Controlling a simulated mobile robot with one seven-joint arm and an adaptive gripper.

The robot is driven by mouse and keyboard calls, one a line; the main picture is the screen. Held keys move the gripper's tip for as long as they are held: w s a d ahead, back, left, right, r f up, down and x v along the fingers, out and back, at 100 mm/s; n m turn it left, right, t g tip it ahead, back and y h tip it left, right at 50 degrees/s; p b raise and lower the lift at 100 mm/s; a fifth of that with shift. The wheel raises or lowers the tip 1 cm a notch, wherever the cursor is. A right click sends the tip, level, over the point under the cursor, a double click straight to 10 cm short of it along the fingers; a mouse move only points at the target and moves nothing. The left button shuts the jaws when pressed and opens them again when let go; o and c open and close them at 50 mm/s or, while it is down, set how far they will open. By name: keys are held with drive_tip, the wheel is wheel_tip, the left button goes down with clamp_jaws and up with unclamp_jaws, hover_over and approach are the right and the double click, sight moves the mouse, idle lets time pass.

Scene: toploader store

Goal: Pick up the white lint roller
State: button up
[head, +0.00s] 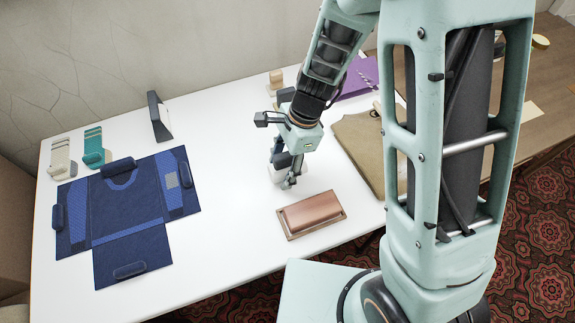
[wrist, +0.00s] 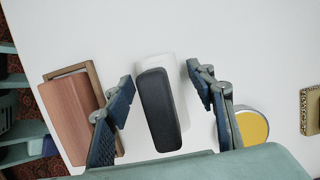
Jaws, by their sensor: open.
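A white item with a long, rounded dark grey top part (wrist: 160,105) lies between my fingers in the wrist view; it appears to be the white lint roller. Its white part (wrist: 158,62) shows beyond the dark part. In the head view, a white piece (head: 277,150) shows beside my gripper, mostly hidden by it. My gripper (wrist: 160,78) is open, with one finger on each side of the item and visible gaps on both sides. In the head view my gripper (head: 289,182) points down over the middle of the white table.
A copper-coloured block in a wooden tray (head: 312,214) stands close by; the tray (wrist: 92,75) is left of my fingers in the wrist view. A yellow disc (wrist: 252,127) is right of them. A blue garment board (head: 127,212) lies left, an olive garment (head: 357,140) right.

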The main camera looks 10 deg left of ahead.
sight(283, 156)
drive_tip(key=shift+f, duration=0.1)
drive_tip(key=c, duration=1.3)
drive_tip(key=shift+c, duration=0.2)
drive_tip(key=shift+r+p, duration=0.85)
drive_tip(key=shift+r, duration=0.1)
wheel_tip(283, 156, up, 2)
drive_tip(key=shift+p, duration=0.95)
drive_tip(key=s+d+r+p, duration=0.4)
drive_tip(key=s+d+r, duration=0.4)
drive_tip(key=d, duration=0.3)
drive_tip(key=shift+d+r, duration=0.25)
drive_tip(key=shift+r, duration=0.3)
